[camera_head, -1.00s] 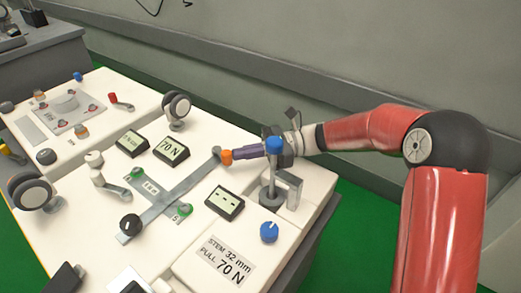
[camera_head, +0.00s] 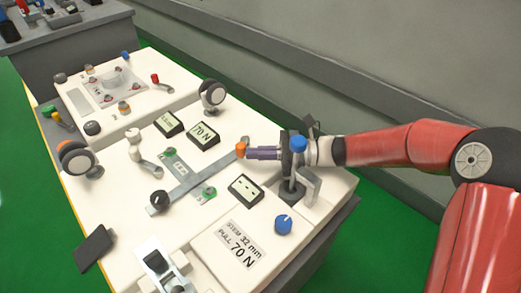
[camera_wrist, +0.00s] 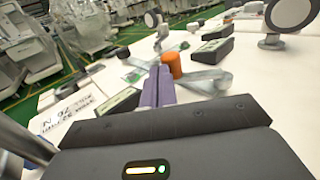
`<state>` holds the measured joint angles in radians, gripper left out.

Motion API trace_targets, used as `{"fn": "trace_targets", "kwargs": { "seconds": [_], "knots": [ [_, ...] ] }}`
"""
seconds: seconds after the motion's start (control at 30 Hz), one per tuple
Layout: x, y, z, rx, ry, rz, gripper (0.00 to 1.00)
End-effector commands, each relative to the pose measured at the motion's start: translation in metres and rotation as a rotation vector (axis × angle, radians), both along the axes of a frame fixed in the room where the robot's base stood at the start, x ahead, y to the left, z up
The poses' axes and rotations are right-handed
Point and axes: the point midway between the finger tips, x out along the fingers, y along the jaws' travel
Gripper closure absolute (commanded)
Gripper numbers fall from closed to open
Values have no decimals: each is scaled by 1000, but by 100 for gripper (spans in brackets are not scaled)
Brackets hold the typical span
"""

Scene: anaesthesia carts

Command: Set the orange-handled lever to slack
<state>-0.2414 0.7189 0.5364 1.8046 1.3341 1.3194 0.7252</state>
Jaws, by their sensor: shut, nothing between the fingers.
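The orange handle (camera_head: 241,150) stands at the far right end of a flat grey bar (camera_head: 190,184) on the white cart top. A black knob (camera_head: 159,201) sits at the bar's other end. A crossing plate with green-ringed marks (camera_head: 209,192) lies across the bar; its lettering is too small to read. My gripper (camera_head: 249,153) has purple fingers, shut and empty, pointing left right beside the orange handle. In the wrist view the orange handle (camera_wrist: 172,64) is just right of the fingertips (camera_wrist: 160,72). I cannot tell whether they touch it.
A printed label (camera_head: 240,246) reads stem 32 mm, pull 70 N. A grey wall runs behind the cart.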

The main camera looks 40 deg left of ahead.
Motion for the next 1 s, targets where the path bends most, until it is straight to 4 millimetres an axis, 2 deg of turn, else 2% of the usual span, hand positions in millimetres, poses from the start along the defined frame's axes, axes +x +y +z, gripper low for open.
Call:
{"fn": "trace_targets", "kwargs": {
  "seconds": [0.43,0.8,1.0],
  "knots": [
    [3,-3,0,1,-1,0,100],
    [40,-48,-1,-1,-1,-2,100],
    [49,-60,-1,-1,-1,0,100]
  ]
}}
